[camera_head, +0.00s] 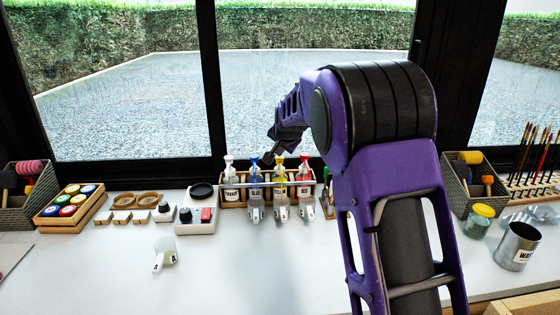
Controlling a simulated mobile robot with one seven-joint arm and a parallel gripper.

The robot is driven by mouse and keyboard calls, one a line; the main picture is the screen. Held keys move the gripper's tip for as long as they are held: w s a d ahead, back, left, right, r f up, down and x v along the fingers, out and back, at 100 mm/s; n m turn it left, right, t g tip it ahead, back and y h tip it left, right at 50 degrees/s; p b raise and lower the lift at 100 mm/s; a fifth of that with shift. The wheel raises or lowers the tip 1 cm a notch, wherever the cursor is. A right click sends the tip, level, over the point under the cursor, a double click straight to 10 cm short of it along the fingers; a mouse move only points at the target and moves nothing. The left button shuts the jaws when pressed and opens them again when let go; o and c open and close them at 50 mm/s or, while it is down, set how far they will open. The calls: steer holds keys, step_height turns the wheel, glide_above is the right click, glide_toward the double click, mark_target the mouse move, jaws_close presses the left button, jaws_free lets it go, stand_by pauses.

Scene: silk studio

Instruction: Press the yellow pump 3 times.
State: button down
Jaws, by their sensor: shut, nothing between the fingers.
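The yellow pump (280,164) tops a clear bottle (281,188) in a row of pump bottles in a wooden rack at the back of the table. My gripper (267,158) is shut and empty. In the picture its tips show just left of the yellow pump head, between it and the blue pump (254,161). I cannot tell whether the tips touch either pump, or how far behind or above them they are.
A white pump (229,160) and a red pump (304,160) stand in the same row. Windows rise behind.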

mark_target(279, 159)
steer(key=shift+f, duration=0.3)
steer(key=shift+r, duration=0.2)
steer(key=shift+r+p, duration=0.85)
steer(key=shift+r, duration=0.3)
step_height(279, 159, up, 6)
steer(key=p, duration=0.4)
steer(key=shift+r, duration=0.1)
stand_by(2.0)
